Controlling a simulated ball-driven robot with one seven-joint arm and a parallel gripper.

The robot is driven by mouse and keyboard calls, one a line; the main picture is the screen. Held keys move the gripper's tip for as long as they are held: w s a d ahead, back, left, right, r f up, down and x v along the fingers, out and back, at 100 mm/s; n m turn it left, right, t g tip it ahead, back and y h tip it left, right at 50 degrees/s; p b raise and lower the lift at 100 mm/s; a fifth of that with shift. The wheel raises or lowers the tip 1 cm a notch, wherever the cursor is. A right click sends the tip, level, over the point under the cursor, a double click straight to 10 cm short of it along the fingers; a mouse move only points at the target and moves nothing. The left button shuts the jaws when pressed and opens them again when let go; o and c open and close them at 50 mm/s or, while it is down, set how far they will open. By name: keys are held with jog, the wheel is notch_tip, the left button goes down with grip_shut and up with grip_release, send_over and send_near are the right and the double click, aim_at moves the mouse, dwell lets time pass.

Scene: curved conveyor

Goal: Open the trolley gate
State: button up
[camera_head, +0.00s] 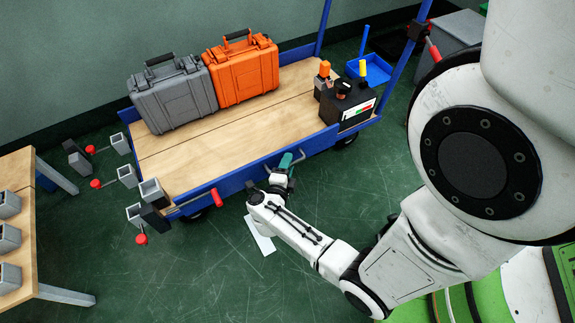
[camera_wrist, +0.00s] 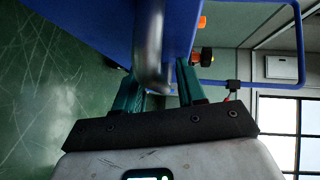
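The trolley (camera_head: 190,150) has a blue frame and a wooden deck, and its long blue front side (camera_head: 245,180) faces my arm. My gripper (camera_head: 285,162) is at that front side, near its middle, with teal fingers. In the wrist view the teal fingers (camera_wrist: 160,88) stand apart close to the blue panel (camera_wrist: 95,25). A grey curved metal bar (camera_wrist: 150,45), like a handle, reaches between them, with a thin gap to the right finger. Contact with the left finger is unclear. A red grip (camera_head: 217,198) sits on the front side, left of my gripper.
Grey (camera_head: 172,92) and orange (camera_head: 243,70) cases stand on the deck, with a black box (camera_head: 347,103) at right. Grey posts with red knobs (camera_head: 128,175) stick out at left. A wooden table (camera_head: 30,240) is at far left. Green floor (camera_head: 185,270) in front is mostly clear.

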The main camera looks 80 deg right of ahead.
grip_shut()
dwell(0.5)
